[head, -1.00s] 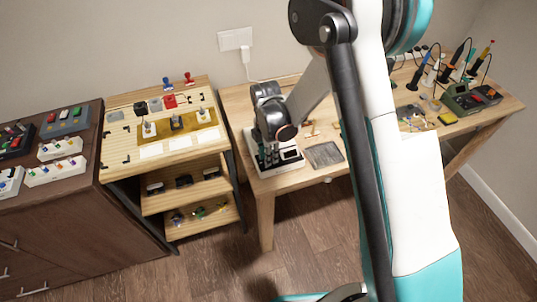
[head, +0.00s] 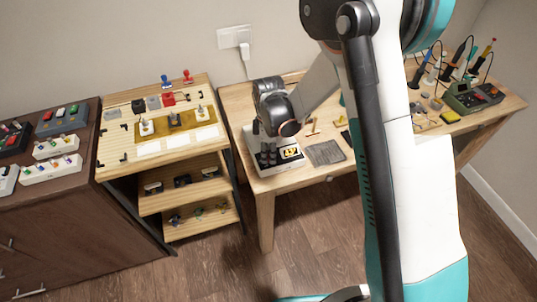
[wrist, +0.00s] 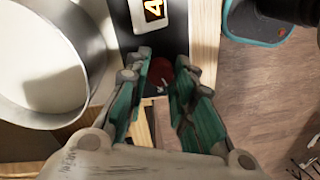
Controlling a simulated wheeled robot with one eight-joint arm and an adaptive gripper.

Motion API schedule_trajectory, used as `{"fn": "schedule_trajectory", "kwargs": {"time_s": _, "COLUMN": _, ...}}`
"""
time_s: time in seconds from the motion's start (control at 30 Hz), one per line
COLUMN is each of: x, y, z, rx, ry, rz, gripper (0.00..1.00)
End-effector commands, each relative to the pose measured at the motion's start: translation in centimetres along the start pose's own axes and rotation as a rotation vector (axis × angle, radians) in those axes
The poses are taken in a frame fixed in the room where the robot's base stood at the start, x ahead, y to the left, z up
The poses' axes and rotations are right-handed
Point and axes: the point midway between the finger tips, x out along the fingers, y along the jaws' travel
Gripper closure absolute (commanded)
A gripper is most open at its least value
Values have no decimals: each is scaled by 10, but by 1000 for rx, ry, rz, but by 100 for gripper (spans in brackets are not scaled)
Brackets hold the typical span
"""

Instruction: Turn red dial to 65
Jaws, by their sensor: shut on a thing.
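The device (head: 270,163) with dials stands at the left end of the workbench in the head view. Its small display (head: 291,153) is lit with yellow-orange. In the wrist view the display (wrist: 153,10) is cut off by the top edge; a "4" shows and the full reading cannot be told. The red dial (wrist: 186,63) is partly hidden by the fingers. My gripper (wrist: 163,84) is shut on the dial, its green fingers on either side of it. In the head view my wrist covers the fingers and the dial.
A round metal-rimmed pan (wrist: 45,65) is close to my gripper's left in the wrist view. A grey mat (head: 325,153) lies right of the device. A wooden stand with switches (head: 165,150) is to the left. Soldering tools stand far right.

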Motion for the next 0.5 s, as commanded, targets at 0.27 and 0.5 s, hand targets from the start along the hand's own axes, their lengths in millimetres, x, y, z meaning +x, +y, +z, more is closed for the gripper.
{"fn": "schedule_trajectory", "kwargs": {"time_s": 0.27, "x": 1, "y": 0, "z": 1, "rx": 263, "ry": 16, "rz": 1, "gripper": 100}}
{"fn": "schedule_trajectory", "kwargs": {"time_s": 0.5, "x": 1, "y": 0, "z": 1, "rx": 490, "ry": 31, "rz": 0, "gripper": 100}}
